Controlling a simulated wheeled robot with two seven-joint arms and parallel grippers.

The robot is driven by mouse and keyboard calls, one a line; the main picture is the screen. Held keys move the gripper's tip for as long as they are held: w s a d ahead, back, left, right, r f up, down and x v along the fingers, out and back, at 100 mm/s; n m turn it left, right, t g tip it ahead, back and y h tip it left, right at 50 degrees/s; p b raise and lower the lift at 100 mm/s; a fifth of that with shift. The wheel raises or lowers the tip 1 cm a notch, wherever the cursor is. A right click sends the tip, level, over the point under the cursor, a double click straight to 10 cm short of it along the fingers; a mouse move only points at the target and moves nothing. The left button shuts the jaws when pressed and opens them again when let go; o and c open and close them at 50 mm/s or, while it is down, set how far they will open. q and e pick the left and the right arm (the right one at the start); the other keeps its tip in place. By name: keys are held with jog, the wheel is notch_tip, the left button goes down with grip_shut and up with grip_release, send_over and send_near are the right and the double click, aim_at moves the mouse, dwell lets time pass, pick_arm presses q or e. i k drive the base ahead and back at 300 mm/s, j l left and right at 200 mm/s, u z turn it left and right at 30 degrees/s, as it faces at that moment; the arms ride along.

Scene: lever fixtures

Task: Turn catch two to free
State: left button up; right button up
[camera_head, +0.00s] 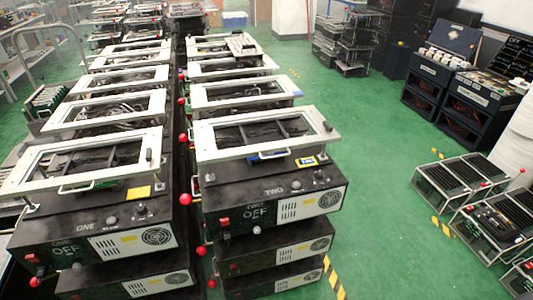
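Neither of my grippers shows in the head view.
More framed fixtures stand in two rows behind, with a narrow dark gap and red ball knobs (200,251) between them. Further boxes are stacked below. Green floor (375,190) is open to the right. Wire racks (453,185) and black cabinets (438,92) stand beyond.

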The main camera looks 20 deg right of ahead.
aim_at(329, 128)
jog(key=i+l+z, duration=0.1)
jog(key=z, duration=0.25)
jog(key=i+z, duration=0.65)
jog(key=k, duration=0.1)
